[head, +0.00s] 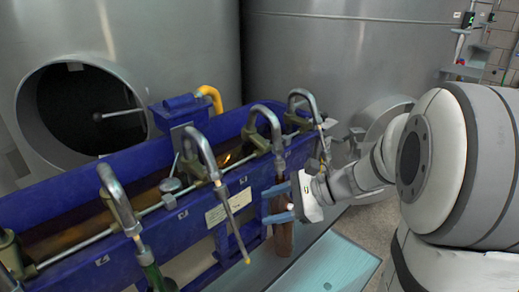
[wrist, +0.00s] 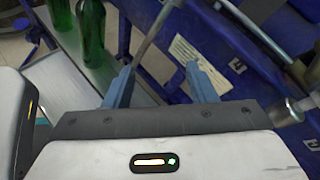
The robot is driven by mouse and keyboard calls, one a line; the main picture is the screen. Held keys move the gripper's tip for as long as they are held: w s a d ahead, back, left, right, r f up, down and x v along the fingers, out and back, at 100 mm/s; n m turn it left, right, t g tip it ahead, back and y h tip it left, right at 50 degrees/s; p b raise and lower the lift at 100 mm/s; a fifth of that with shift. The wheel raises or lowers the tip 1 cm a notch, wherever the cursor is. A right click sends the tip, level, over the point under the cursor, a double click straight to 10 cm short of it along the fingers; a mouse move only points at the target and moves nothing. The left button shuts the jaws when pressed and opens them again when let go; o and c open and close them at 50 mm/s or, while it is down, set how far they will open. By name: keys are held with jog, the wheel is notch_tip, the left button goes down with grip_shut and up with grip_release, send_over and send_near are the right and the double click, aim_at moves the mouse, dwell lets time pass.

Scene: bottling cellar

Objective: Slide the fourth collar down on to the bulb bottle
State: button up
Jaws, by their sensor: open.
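My gripper (head: 278,204) is open, its two blue fingers one above the other at the front of the blue trough, near the third spout from the left. In the wrist view my gripper (wrist: 160,84) has nothing visibly clamped between its fingers. A brown bottle (head: 284,240) stands upright below and behind the fingers; its top is partly hidden, and I cannot tell if it is the bulb bottle. The farthest spout (head: 303,95) has a fitting (head: 324,147) at its lower end, perhaps a collar. A metal cylinder (wrist: 297,108) shows at the wrist view's right edge.
The blue trough (head: 95,262) carries several curved spouts. A thin tube (head: 232,215) hangs in front of its label (head: 228,206). A green bottle (head: 153,276) stands at left; green bottles (wrist: 92,38) also show in the wrist view. The pale bench (head: 335,262) is clear at right.

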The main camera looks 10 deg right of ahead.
aim_at(284, 165)
jog(key=w+d+m+t+y+b, duration=0.2)
jog(key=w+d+m+t, duration=0.6)
jog(key=w+d+m, duration=0.15)
jog(key=x, duration=0.5)
jog(key=w+x, duration=0.1)
jog(key=x, duration=0.1)
jog(key=shift+w+d+r, duration=0.1)
jog(key=shift+w+r, duration=0.1)
jog(key=shift+r, duration=0.15)
jog(key=shift+c, duration=0.2)
